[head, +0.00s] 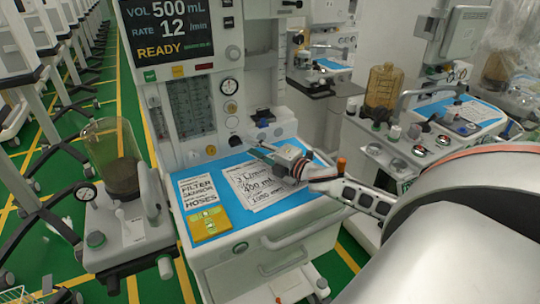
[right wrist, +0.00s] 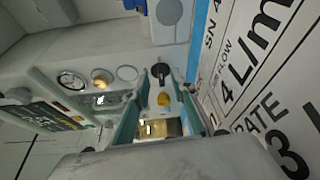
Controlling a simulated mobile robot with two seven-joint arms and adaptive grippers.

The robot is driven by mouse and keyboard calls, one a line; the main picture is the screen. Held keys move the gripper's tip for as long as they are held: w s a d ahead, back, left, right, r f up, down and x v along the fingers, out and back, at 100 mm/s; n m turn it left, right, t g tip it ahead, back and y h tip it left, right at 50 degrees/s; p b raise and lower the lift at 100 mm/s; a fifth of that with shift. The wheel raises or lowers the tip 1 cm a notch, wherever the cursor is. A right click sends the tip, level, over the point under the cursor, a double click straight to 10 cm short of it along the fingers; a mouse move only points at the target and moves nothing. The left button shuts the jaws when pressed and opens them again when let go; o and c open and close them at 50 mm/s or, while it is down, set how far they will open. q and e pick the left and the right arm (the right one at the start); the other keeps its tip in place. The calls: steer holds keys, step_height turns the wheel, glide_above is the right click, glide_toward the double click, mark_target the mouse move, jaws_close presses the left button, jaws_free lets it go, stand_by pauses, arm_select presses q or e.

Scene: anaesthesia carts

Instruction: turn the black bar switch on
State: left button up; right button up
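A dark knob (head: 235,140), apparently the black bar switch, sits low on the near cart's front panel, under the column of gauges. In the right wrist view the black bar switch (right wrist: 160,71) shows between my fingertips; its bar angle is too small to read. My right gripper (head: 256,147) reaches in from the right over the cart's worktop, pointing at the panel. In the right wrist view my right gripper (right wrist: 162,78) is open, its two fingers apart and nothing held. I cannot tell whether they touch the switch. My left gripper is not in view.
A blue mat (head: 222,220) with printed sheets (head: 253,186) and a yellow card (head: 207,223) lies below my gripper. A black fitting (head: 262,116) juts out right of the switch. A clear canister (head: 113,160) stands left; another cart (head: 450,115) is at right.

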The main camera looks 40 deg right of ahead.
steer(key=shift+s+d+r, duration=0.1)
steer(key=shift+s+d, duration=0.1)
steer(key=shift+s, duration=1.05)
steer(key=shift+s+d+r, duration=0.1)
steer(key=shift+s+d, duration=0.05)
steer(key=shift+s, duration=1.05)
steer(key=shift+s+d, duration=0.2)
steer(key=shift+s, duration=1.05)
steer(key=shift+a, duration=0.1)
